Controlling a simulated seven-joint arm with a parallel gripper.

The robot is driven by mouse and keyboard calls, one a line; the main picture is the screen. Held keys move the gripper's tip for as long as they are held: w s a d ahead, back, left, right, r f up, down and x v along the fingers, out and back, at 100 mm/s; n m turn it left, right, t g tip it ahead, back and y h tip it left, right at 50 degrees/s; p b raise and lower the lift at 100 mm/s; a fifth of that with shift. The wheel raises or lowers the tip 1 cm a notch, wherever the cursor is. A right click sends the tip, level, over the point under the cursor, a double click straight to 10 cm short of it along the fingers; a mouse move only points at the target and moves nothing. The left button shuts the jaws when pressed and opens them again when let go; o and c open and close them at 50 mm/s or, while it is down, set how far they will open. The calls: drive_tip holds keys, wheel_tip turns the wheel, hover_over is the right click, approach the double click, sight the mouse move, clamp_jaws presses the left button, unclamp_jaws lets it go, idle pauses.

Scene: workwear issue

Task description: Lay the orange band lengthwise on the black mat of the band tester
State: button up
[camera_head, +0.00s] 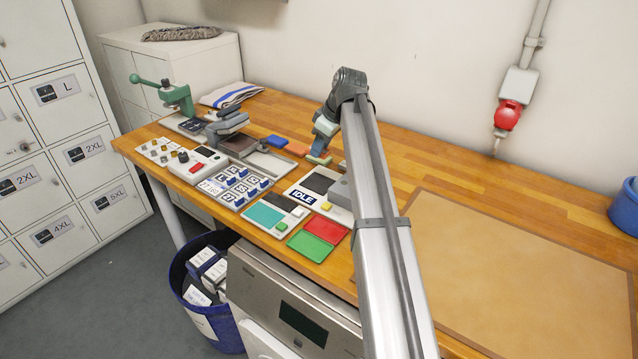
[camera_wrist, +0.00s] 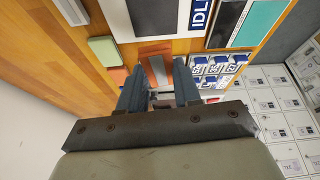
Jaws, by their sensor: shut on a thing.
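My gripper (camera_head: 321,147) hangs over the bench behind the band tester. In the wrist view its two blue-grey fingers (camera_wrist: 159,72) are closed in on a reddish-orange band (camera_wrist: 154,48) with a grey middle part. The band sticks out beyond the fingertips; in the head view I cannot make it out. The band tester (camera_head: 336,212) has an "IDLE" display and a black mat (camera_head: 318,183). The mat (camera_wrist: 153,17) also shows in the wrist view, apart from the band, with nothing on it. My arm hides part of the tester's right side.
A blue pad (camera_head: 276,141), an orange pad (camera_head: 297,149) and a green pad (camera_wrist: 104,50) lie in a row near the gripper. Red and green trays (camera_head: 325,229), numbered blocks (camera_head: 240,184) and a green press (camera_head: 175,96) crowd the front and left. A brown board (camera_head: 520,270) lies bare at right.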

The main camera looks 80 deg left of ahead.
sight(318, 182)
drive_tip(key=shift+w+a+m, duration=0.1)
drive_tip(key=shift+a+m, duration=0.05)
drive_tip(key=shift+m, duration=0.25)
drive_tip(key=shift+f, duration=5.05)
drive_tip(key=shift+f, duration=0.1)
drive_tip(key=o, duration=1)
drive_tip(key=v, duration=1.2)
